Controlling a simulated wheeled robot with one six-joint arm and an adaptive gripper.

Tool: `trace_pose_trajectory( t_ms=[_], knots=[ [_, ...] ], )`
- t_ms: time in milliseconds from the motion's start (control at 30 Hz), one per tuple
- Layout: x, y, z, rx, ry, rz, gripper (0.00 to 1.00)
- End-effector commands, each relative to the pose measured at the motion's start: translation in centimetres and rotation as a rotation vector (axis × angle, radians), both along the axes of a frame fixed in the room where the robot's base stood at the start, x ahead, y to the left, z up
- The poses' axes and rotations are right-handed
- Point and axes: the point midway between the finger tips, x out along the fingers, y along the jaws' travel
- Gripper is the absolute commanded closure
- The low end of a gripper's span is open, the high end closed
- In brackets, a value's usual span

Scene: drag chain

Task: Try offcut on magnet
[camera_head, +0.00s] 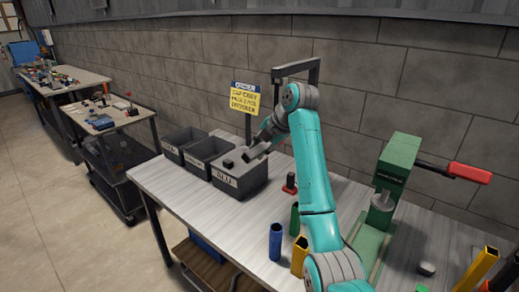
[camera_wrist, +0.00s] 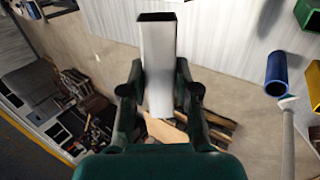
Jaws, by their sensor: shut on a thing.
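My gripper (camera_head: 262,143) is at the right-hand grey bin in the head view, above its back part. In the wrist view my gripper (camera_wrist: 160,92) is shut on a pale silver offcut (camera_wrist: 159,62), a rectangular tube with a dark open end pointing away from me. In the head view the offcut is too small to make out clearly. A small red piece on a dark base (camera_head: 290,184), possibly the magnet, stands on the bench right of the bins. I cannot tell for certain that it is the magnet.
Grey bins (camera_head: 230,186) stand in a row on the bench (camera_head: 215,222). Blue (camera_head: 275,242), green and yellow (camera_head: 299,258) tubes stand near my arm. A green press (camera_head: 398,165) with a red handle is at right. A yellow sign (camera_head: 245,100) stands behind the bins.

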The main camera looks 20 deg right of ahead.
Motion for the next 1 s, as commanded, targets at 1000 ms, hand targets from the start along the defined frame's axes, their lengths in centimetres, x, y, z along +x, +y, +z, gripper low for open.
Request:
trace_pose_trajectory(
  t_ms=[1000],
  knots=[
    [0.55,-0.74,0.04,0.001,-0.001,0.000,1.00]
  ],
)
